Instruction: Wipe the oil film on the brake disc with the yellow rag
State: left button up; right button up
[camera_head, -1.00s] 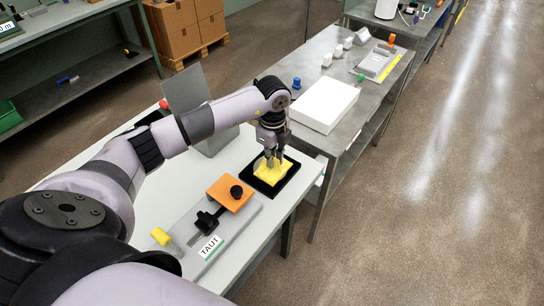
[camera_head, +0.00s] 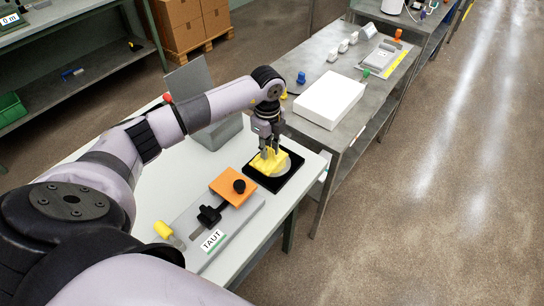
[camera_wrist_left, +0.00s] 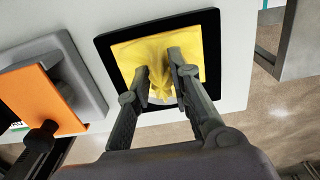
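The yellow rag (camera_head: 267,163) lies over the left part of the brake disc (camera_head: 284,169), a pale grey round plate in a black square tray (camera_head: 291,177). The disc's right part is bare in the head view; any oil film is too small to tell. My left gripper (camera_head: 268,152) points down over the disc, with the rag bunched between its fingers. In the left wrist view the gripper (camera_wrist_left: 157,68) pinches the rag (camera_wrist_left: 205,50), which spreads over most of the tray (camera_wrist_left: 102,42). My right gripper is not in view.
A grey fixture with an orange plate (camera_head: 230,188) and a "TAUT" label (camera_head: 213,240) stands in front of the tray. A grey upright panel (camera_head: 190,87) is behind. A white box (camera_head: 329,99) sits on the neighbouring metal table. The white table (camera_head: 160,190) is clear at left.

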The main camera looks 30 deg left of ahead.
pick_arm(q)
jog(key=shift+w+d+r+p, duration=0.1)
jog(key=shift+r+p, duration=0.2)
jog(key=shift+r, duration=0.15)
jog(key=shift+c, duration=0.3)
grip_shut()
jog(key=shift+d, duration=0.1)
dwell(0.5)
jog(key=shift+s+d+p, duration=0.2)
jog(key=shift+d+p, duration=0.15)
jog(key=shift+d, duration=1.05)
jog(key=shift+w+a, duration=0.15)
jog(key=shift+a, duration=1.15)
